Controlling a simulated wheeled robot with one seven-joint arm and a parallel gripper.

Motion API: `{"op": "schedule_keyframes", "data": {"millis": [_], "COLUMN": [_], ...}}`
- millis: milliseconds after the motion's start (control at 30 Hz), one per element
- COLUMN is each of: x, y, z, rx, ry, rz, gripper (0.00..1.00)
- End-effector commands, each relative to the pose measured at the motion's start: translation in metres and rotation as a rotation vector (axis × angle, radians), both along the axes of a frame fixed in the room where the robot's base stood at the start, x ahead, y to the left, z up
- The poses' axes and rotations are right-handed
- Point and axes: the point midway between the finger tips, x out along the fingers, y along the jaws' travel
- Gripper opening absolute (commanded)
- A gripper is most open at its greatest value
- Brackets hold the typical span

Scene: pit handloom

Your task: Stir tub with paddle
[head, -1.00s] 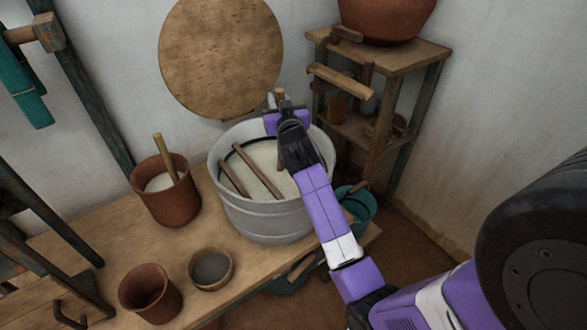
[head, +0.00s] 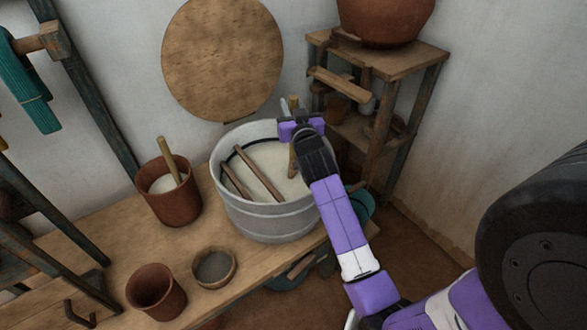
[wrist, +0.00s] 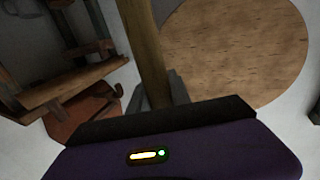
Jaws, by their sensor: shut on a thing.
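The tub (head: 268,218) is a round grey metal vessel on the wooden bench, holding a pale liquid (head: 265,160). Two brown wooden sticks (head: 258,172) lie across it on the left side. My gripper (head: 295,113) is above the tub's far right part, shut on the paddle. The paddle's wooden shaft (wrist: 148,45) rises through the jaws in the wrist view. In the head view its lower part (head: 292,165) reaches down to the pale liquid; how deep it sits is hidden.
A clay pot with a stick (head: 172,205), a small bowl (head: 213,268) and an empty-looking clay pot (head: 155,292) stand on the bench (head: 100,240) left of the tub. A wooden shelf (head: 385,60) with a large clay pot (head: 385,20) stands at right. A round wooden lid (head: 222,60) is against the wall.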

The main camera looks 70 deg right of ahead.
Motion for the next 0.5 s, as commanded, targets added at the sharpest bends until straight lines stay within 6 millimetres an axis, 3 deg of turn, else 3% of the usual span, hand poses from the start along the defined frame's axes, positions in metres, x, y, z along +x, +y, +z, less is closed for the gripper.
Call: {"op": "schedule_keyframes", "data": {"millis": [33,500], "x": [0.0,0.001], "y": [0.0,0.0], "z": [0.011,0.063], "rx": [-0.002,-0.002], "ry": [-0.002,-0.001], "rz": [0.0,0.001], "gripper": [0.0,0.0]}}
